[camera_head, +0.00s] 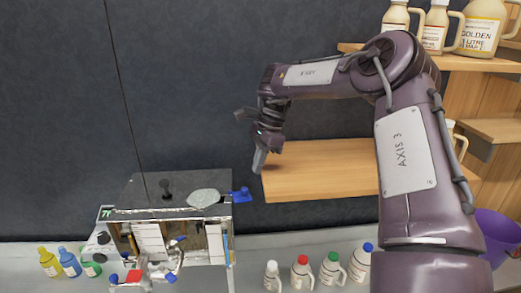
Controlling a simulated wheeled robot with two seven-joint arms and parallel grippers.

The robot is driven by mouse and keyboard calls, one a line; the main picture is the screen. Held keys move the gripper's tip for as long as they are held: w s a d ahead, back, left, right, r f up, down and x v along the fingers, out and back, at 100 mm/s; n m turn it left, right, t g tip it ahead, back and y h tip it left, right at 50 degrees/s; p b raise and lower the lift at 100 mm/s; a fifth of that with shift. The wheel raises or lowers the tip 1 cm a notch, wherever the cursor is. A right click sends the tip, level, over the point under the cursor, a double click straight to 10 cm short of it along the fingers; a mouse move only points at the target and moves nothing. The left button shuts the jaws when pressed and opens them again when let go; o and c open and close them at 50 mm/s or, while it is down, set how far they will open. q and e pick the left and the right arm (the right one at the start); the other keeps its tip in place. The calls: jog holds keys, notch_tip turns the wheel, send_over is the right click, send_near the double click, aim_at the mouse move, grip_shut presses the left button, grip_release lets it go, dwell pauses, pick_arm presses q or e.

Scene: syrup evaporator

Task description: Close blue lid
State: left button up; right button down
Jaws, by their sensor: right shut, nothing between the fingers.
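The evaporator (215,218) stands at the lower left, with a dark flat top and a silvery front edge. A blue fitting (241,194) sticks out at the right end of its top, beside a pale grey rounded plate (203,198). I cannot tell for certain which part is the blue lid, or whether it is open. My right gripper (258,162) is shut and empty, pointing down above and slightly right of the blue fitting, apart from it. My left gripper is out of view.
A wooden shelf (325,170) lies just right of my right gripper. Jugs with coloured caps (302,272) stand below it. Small coloured bottles (69,262) stand at the lower left. Larger jugs (480,25) are on the upper right shelf. A purple bucket (497,237) is at the right.

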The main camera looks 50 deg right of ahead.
jog(key=p, duration=0.2)
send_over(248, 195)
jog(key=d, duration=0.2)
jog(key=f, duration=0.4)
jog(key=shift+s+d+f, duration=0.15)
jog(key=shift+s+f, duration=0.05)
jog(key=shift+f, duration=0.3)
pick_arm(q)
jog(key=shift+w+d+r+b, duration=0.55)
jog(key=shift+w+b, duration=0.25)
pick_arm(e)
jog(key=shift+s+a+m+t, duration=0.2)
jog(key=shift+a+m+t, duration=0.15)
jog(key=shift+m, duration=0.55)
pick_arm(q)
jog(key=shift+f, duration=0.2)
pick_arm(e)
jog(key=shift+a+m, duration=0.1)
jog(key=shift+m, duration=0.2)
